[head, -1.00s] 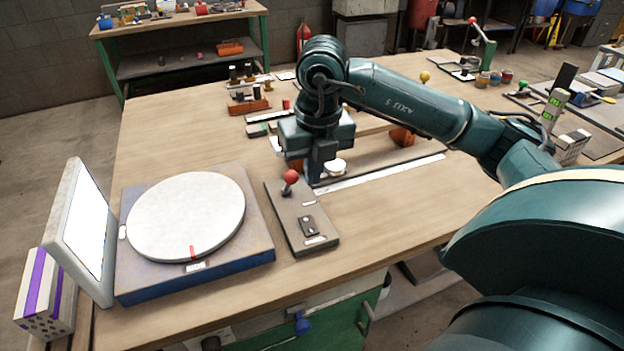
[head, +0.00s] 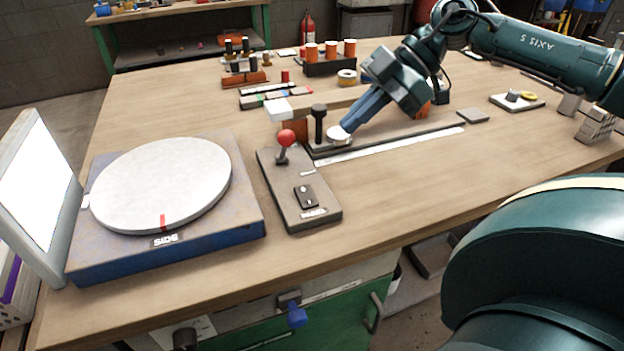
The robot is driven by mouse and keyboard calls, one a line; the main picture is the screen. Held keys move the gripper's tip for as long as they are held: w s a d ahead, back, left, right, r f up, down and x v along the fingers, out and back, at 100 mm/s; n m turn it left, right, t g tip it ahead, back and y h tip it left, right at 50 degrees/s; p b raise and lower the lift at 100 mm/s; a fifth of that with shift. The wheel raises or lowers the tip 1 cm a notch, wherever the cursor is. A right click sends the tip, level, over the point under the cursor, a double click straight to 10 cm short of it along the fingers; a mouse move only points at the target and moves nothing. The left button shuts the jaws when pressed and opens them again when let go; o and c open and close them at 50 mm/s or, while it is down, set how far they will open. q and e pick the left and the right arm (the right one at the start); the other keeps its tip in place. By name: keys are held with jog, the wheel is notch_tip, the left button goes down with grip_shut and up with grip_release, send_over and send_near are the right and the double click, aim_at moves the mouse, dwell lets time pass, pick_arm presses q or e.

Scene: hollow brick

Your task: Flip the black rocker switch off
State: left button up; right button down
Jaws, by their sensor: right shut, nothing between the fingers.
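The black rocker switch (head: 306,196) sits on the near part of a dark grey panel box (head: 299,222), which lies on the workbench. A red-ball lever (head: 286,139) stands at the panel's far end. I cannot tell from this view which way the rocker is tipped. My right gripper (head: 348,127) is shut and empty. It slants down from the upper right, behind and to the right of the panel, with its tips close to a white round knob (head: 339,136). I cannot tell whether they touch it. My left gripper is not in view.
A white turntable on a blue base (head: 240,233) stands left of the panel, with a tilted white screen (head: 35,185) beside it. A black post (head: 319,122) and a long rail fixture (head: 400,134) lie behind the panel. The bench right of the panel is clear.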

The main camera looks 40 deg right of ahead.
jog(key=shift+a+f, duration=0.1)
jog(key=p, duration=0.1)
send_over(312, 190)
notch_tip(312, 190, down, 7)
jog(key=shift+s+r, duration=0.15)
jog(key=shift+r, duration=0.05)
notch_tip(312, 190, down, 3)
jog(key=shift+r+b, duration=0.1)
jog(key=shift+b, duration=0.2)
jog(key=shift+w+f, duration=0.25)
jog(key=shift+f, duration=0.5)
